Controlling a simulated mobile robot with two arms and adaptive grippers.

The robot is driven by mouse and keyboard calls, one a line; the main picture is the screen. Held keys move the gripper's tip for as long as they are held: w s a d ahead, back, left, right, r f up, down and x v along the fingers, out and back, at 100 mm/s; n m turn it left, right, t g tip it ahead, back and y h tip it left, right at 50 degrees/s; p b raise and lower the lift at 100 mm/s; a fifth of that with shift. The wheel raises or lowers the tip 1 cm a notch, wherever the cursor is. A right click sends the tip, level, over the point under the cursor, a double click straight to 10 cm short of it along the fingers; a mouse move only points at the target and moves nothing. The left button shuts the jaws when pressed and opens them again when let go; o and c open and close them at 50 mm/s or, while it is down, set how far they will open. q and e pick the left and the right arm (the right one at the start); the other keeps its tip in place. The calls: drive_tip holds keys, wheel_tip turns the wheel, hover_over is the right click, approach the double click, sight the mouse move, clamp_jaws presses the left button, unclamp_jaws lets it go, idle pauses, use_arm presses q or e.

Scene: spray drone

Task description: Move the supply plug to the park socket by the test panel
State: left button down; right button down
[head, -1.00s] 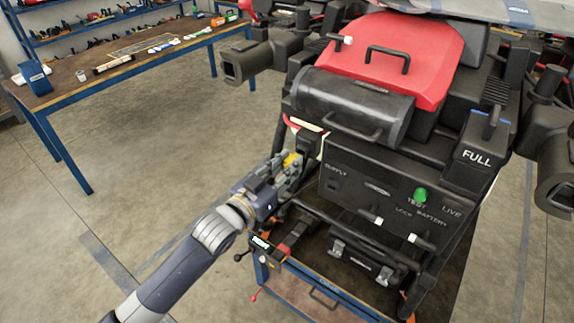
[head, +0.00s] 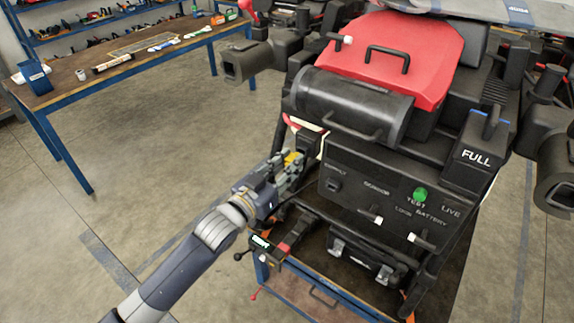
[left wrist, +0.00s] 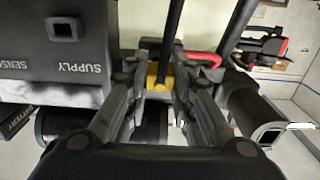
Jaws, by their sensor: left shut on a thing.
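My left gripper (head: 294,166) is beside the left end of the black panel (head: 375,200) on the machine's front. Its fingers are shut on a yellow piece, which I take to be the supply plug (head: 292,157). In the left wrist view the yellow plug (left wrist: 156,76) shows between the far ends of the fingers (left wrist: 158,92), partly hidden by them. The socket marked SUPPLY (head: 333,184) looks empty; it also shows in the left wrist view (left wrist: 64,28). I cannot make out the park socket. My right gripper is not in view.
A green lamp (head: 420,194) is on the panel near the word TEST. A blue cart (head: 320,292) is below. A workbench (head: 110,75) stands at the back left, with clear floor between.

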use_arm(q)
drive_tip(key=shift+b+x, duration=0.3)
drive_tip(key=shift+x, duration=0.75)
drive_tip(key=c, duration=1.3)
unclamp_jaws()
drive_tip(key=v, duration=1.2)
drive_tip(key=shift+f, duration=0.1)
